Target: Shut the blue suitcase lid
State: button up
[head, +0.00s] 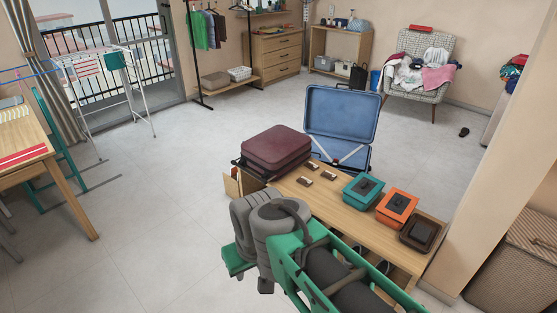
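The blue suitcase stands open beyond the far end of a wooden bench. Its lid (341,112) is raised nearly upright, with its lined inside facing me. Light crossed straps (349,157) show below the lid. The lower shell is mostly hidden behind the bench and a maroon suitcase (277,148). My arm's green and grey links fill the bottom centre, well this side of the blue suitcase. I cannot make out my gripper's fingers in this view.
The maroon suitcase is closed, left of the blue one. The bench (331,196) bears small brown items, a teal box (363,191), an orange box (397,206) and a dark tray (423,232). A wall corner stands at right. Floor (150,215) at left is clear.

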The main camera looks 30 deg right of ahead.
aim_at(352, 114)
jog(key=z, duration=0.1)
jog(key=i, duration=1.5)
jog(key=z, duration=1.05)
jog(key=i, duration=1.2)
jog(key=z, duration=0.9)
jog(key=k, duration=0.5)
jog(key=u, duration=0.05)
